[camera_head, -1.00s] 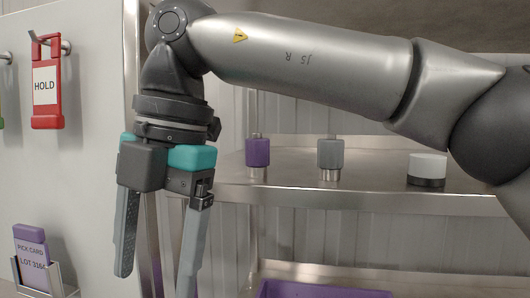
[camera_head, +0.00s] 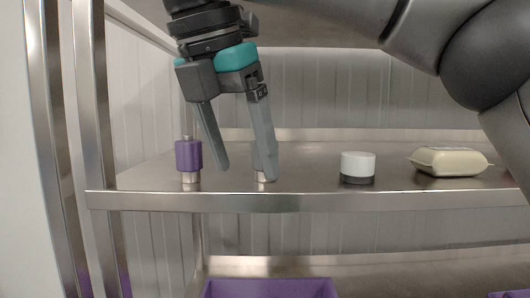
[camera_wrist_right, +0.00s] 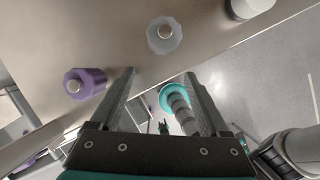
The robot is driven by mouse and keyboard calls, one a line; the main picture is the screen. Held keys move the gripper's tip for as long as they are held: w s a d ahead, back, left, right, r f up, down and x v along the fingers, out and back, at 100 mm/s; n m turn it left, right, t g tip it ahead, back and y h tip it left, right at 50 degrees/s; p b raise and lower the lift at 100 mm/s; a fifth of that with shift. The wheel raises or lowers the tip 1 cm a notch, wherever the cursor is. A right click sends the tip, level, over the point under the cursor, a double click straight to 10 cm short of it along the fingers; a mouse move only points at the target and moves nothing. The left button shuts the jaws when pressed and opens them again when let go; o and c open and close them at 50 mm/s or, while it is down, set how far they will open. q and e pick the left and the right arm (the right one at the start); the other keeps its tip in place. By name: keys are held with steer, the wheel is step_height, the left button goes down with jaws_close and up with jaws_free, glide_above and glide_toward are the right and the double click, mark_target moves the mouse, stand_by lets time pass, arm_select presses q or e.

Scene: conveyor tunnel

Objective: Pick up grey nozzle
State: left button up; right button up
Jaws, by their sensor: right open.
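The grey nozzle (camera_head: 257,160) stands upright on the metal shelf, mostly hidden behind a finger of my right gripper in the head view. In the right wrist view the grey nozzle (camera_wrist_right: 163,35) shows from above, beyond the fingertips and apart from them. My right gripper (camera_head: 247,174) is open and empty, pointing down in front of the shelf. Its two fingers also show in the right wrist view (camera_wrist_right: 158,80), with nothing between them at the tips. My left gripper does not show.
A purple nozzle (camera_head: 189,156) stands left of the grey one, and a white and black puck (camera_head: 357,167) stands to the right. A cream pack (camera_head: 449,162) lies farther right. The shelf front edge (camera_head: 300,199) runs below. A purple bin (camera_head: 270,288) sits lower down.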

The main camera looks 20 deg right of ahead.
mark_target(256, 163)
steer(key=w+d, duration=0.1)
steer(key=d, duration=0.1)
steer(key=w+d+p, duration=0.1)
steer(key=w, duration=0.1)
steer(key=shift+w+d+f+p, duration=0.1)
steer(key=shift+w+d+p, duration=0.1)
steer(key=shift+d+p, duration=0.15)
steer(key=shift+d+f, duration=0.1)
steer(key=shift+f, duration=0.35)
steer(key=shift+c, duration=0.2)
jaws_close()
